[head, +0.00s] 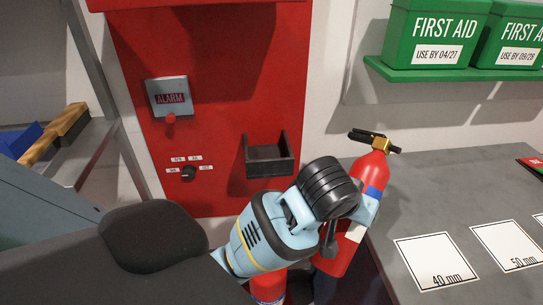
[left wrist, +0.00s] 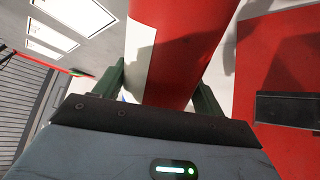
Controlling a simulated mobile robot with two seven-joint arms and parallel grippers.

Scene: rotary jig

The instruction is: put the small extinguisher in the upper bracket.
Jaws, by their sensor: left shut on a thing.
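The small extinguisher (head: 372,168) is red with a blue band, a white label and a black and brass valve. It is held tilted, top to the upper right, to the right of the red panel. My left gripper (head: 345,225) is shut around its body; the arm partly hides the grip in the head view. In the left wrist view the red body (left wrist: 180,45) lies between the fingers (left wrist: 160,92). The upper bracket (head: 268,160), a dark open-topped holder on the panel, looks empty. It also shows in the left wrist view (left wrist: 290,122). My right gripper is not in view.
Another red cylinder (head: 268,287) shows below my arm. A grey counter (head: 455,190) with white marked cards (head: 436,262) is at right, under a green shelf (head: 450,75) with first aid boxes (head: 430,35).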

